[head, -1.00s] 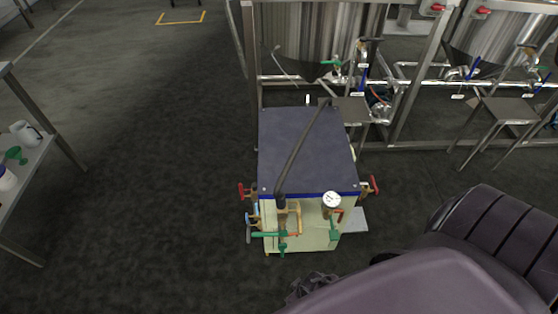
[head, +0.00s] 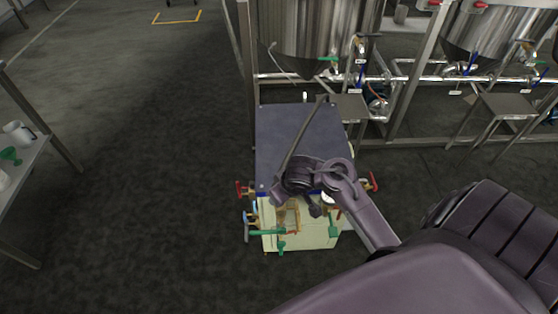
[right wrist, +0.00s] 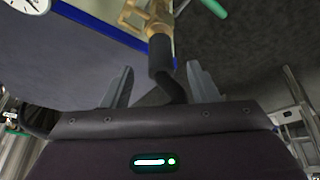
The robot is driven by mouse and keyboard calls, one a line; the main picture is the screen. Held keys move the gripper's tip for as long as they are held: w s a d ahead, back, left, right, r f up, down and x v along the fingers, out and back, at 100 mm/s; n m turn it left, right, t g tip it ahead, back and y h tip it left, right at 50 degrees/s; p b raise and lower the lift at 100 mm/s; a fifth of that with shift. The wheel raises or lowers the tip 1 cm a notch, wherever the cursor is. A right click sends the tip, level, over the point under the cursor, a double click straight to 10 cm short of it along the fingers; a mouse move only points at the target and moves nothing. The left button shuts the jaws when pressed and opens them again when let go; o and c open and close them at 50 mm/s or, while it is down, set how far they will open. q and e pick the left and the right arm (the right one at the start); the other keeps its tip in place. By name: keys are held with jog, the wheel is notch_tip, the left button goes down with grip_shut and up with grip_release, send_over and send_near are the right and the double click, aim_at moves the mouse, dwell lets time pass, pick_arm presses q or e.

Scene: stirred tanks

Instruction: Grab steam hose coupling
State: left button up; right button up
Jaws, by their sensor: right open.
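The steam hose is a dark hose (head: 302,137) running across the dark top of a pale box-shaped unit (head: 305,238). Its black coupling end (right wrist: 161,55) meets a brass fitting (right wrist: 154,18) in the right wrist view. My right gripper (right wrist: 158,78) is open, with one finger on each side of the hose just behind the coupling. A gap shows on both sides, and nothing is gripped. In the head view my right wrist (head: 298,173) covers the coupling and part of the unit's front edge. My left gripper is not in view.
A pressure gauge (right wrist: 27,5) sits on the unit, close to the gripper. Red-handled valves (head: 374,182) stick out at the unit's sides, and green-handled ones (head: 268,233) at its front. Steel tanks (head: 315,35) on a frame stand behind.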

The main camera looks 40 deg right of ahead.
jog(key=b+x, duration=0.3)
jog(key=x, duration=0.3)
jog(key=shift+f, duration=0.4)
jog(key=shift+w+f+b, duration=0.2)
jog(key=shift+f+b, duration=0.1)
jog(key=shift+f, duration=0.05)
jog(key=shift+w+f, duration=0.15)
jog(key=shift+f, duration=0.1)
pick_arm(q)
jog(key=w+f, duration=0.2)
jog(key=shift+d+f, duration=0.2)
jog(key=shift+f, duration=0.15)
pick_arm(e)
jog(key=c, duration=1.1)
jog(key=shift+c, duration=0.2)
jog(key=shift+r, duration=0.15)
